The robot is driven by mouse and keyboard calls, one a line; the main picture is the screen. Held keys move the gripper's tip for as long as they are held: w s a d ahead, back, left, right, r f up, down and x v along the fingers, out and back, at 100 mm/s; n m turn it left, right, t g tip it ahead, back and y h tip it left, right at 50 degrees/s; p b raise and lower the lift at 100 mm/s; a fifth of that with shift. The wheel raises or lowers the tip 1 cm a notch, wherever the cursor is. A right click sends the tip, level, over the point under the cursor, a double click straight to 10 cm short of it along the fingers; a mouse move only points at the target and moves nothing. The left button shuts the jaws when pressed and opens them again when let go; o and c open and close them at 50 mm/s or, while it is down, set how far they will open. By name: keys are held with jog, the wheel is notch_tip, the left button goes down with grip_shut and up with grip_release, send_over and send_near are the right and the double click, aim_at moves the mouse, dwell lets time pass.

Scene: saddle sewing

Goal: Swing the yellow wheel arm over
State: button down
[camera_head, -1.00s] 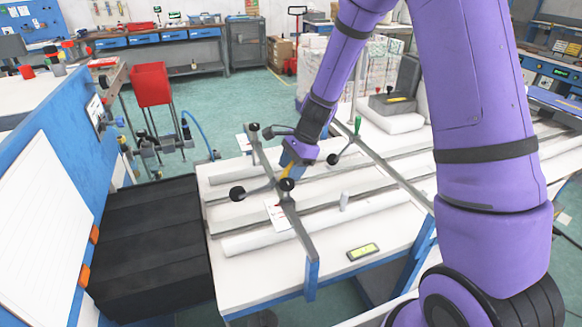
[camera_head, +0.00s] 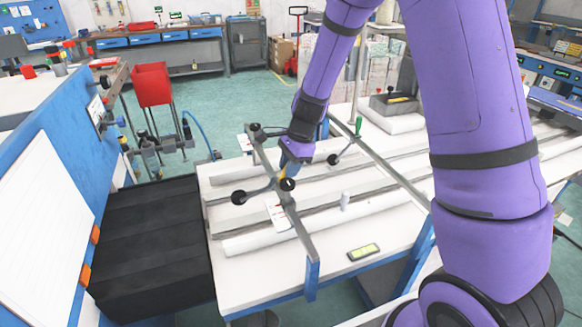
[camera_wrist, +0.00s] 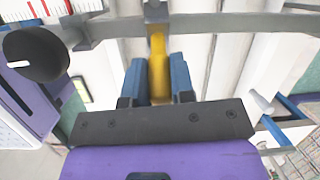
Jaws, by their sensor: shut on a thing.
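The yellow wheel arm (camera_wrist: 158,66) shows in the wrist view as a yellow bar between the two blue fingers of my gripper (camera_wrist: 159,80). My gripper is shut on it. In the head view my gripper (camera_head: 289,168) is at the grey crossbar (camera_head: 300,232) over the white table, and only a little yellow shows below it. A large black knob (camera_wrist: 38,54) is at the upper left of the wrist view.
The white table (camera_head: 330,278) carries long white rolls, a small grey cylinder (camera_head: 345,199) and a yellow-green display (camera_head: 363,252). A green-handled lever (camera_head: 358,126) stands on the second bar. A black ribbed cover (camera_head: 150,250) lies left of the table.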

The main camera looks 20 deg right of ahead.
aim_at(276, 179)
jog(key=shift+a+r+h, duration=0.2)
jog(key=shift+a+h, duration=0.3)
jog(key=shift+h, duration=0.3)
jog(key=shift+a+r+h, duration=0.2)
jog(key=shift+a+h, duration=0.3)
jog(key=shift+h, duration=0.3)
jog(key=shift+a+r+h, duration=0.1)
jog(key=shift+a+h, duration=0.3)
jog(key=shift+h, duration=0.4)
jog(key=shift+a+r+h, duration=0.1)
jog(key=shift+a+h, duration=0.3)
jog(key=shift+h, duration=0.4)
jog(key=shift+a, duration=0.1)
jog(key=c, duration=1)
grip_release()
jog(key=shift+o, duration=0.2)
jog(key=shift+f, duration=0.1)
jog(key=v, duration=1)
jog(key=shift+a+r, duration=0.3)
jog(key=shift+r, duration=0.05)
